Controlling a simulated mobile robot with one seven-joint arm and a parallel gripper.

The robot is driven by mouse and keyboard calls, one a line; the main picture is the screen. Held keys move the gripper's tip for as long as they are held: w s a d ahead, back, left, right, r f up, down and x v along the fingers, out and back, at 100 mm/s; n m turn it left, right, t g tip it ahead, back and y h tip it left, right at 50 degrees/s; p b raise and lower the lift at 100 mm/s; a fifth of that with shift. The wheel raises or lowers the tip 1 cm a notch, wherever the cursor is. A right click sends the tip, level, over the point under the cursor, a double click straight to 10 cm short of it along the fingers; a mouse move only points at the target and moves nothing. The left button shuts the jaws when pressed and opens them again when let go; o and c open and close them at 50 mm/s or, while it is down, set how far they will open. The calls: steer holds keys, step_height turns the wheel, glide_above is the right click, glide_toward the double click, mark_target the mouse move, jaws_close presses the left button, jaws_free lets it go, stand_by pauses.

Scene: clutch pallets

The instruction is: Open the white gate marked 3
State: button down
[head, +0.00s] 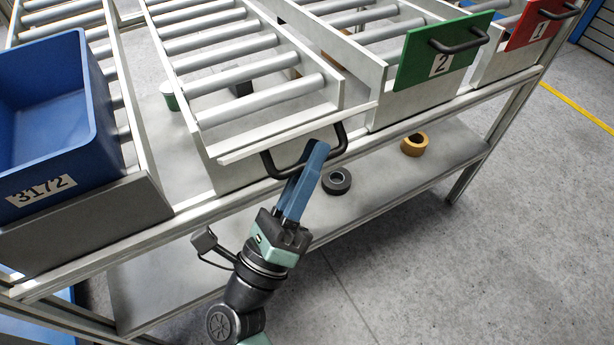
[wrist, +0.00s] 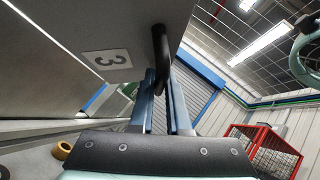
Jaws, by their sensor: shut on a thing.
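My gripper (head: 314,152), with blue fingers, is shut on the handle bar.
A green gate 2 (head: 415,66) and a red gate 1 (head: 522,30) stand upright to the right. A blue bin (head: 50,120) marked 3172 sits on the left lane. Tape rolls, black (head: 336,182) and tan (head: 414,145), lie on the lower shelf. The floor in front is clear.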

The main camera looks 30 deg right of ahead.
step_height(320, 180, down, 6)
steer(key=m+g+h+b, duration=0.5)
steer(key=m+g+b, duration=0.5)
steer(key=b, duration=0.9)
steer(key=m, duration=0.3)
steer(key=shift+s+f+g+h, duration=0.2)
steer(key=shift+s+g+h, duration=0.1)
steer(key=shift+g, duration=0.1)
steer(key=shift+w+f+b, duration=0.1)
steer(key=shift+w+b, duration=0.05)
steer(key=shift+b, duration=0.25)
steer(key=c, duration=0.9)
jaws_free()
steer(key=shift+a, duration=0.1)
steer(key=p+v, duration=0.2)
steer(key=v, duration=1)
steer(key=shift+a+f, duration=0.25)
steer(key=shift+f, duration=0.1)
